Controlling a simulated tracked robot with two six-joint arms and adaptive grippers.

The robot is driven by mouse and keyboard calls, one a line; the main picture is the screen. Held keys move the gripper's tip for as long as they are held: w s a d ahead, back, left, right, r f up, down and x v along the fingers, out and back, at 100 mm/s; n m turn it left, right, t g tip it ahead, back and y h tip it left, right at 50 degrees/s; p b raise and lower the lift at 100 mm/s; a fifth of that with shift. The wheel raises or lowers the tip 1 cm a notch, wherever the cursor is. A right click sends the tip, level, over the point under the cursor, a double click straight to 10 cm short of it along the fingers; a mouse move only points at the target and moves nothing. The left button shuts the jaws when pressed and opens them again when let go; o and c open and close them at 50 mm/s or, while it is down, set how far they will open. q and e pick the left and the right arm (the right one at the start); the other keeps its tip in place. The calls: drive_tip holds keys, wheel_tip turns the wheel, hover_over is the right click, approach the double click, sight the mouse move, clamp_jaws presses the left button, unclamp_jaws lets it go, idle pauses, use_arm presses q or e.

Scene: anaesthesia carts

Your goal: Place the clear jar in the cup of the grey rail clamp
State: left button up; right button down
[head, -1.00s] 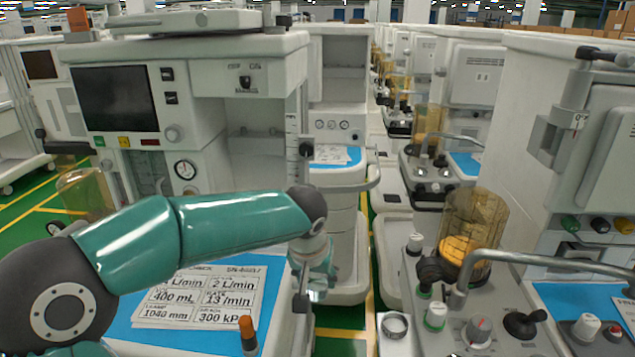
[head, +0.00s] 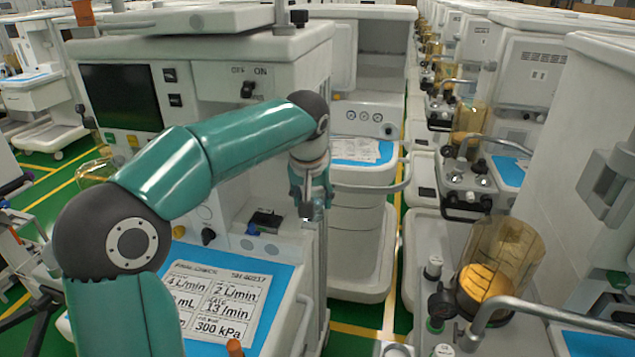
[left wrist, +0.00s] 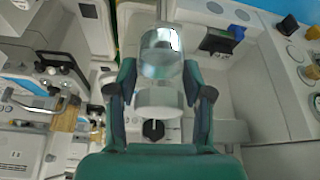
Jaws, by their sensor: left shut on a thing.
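The clear jar (left wrist: 160,58) shows in the left wrist view as a see-through cylinder with a bright, shiny far end. A whitish round part sits at its near end. My left gripper (left wrist: 160,72) has one finger on each side of the jar and is shut on it. In the head view my left gripper (head: 311,190) points down beside the right side of the near cart, and the jar is too small and covered to make out. I cannot clearly pick out the grey rail clamp or its cup. My right gripper is not in view.
The near cart (head: 230,48) has a screen, a switch panel and a blue worktop (head: 265,318) with a printed card. An amber canister (head: 500,265) and a bent metal rail (head: 560,312) stand at the right. A green-floored gap with a yellow line runs between the carts.

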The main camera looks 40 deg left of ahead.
use_arm(q)
drive_tip(key=w+a+p, duration=0.1)
drive_tip(key=w+a, duration=0.1)
drive_tip(key=w+a+p, duration=0.1)
drive_tip(key=w+a, duration=0.1)
drive_tip(key=w, duration=0.1)
drive_tip(key=shift+w+a+r+p, duration=0.1)
drive_tip(key=shift+w+a+p, duration=0.2)
drive_tip(key=shift+p, duration=0.1)
drive_tip(key=shift+w+a, duration=0.1)
drive_tip(key=shift+w, duration=0.05)
wheel_tip(320, 180, down, 3)
drive_tip(key=shift+r, duration=0.1)
drive_tip(key=shift+f, duration=0.45)
drive_tip(key=shift+f, duration=0.1)
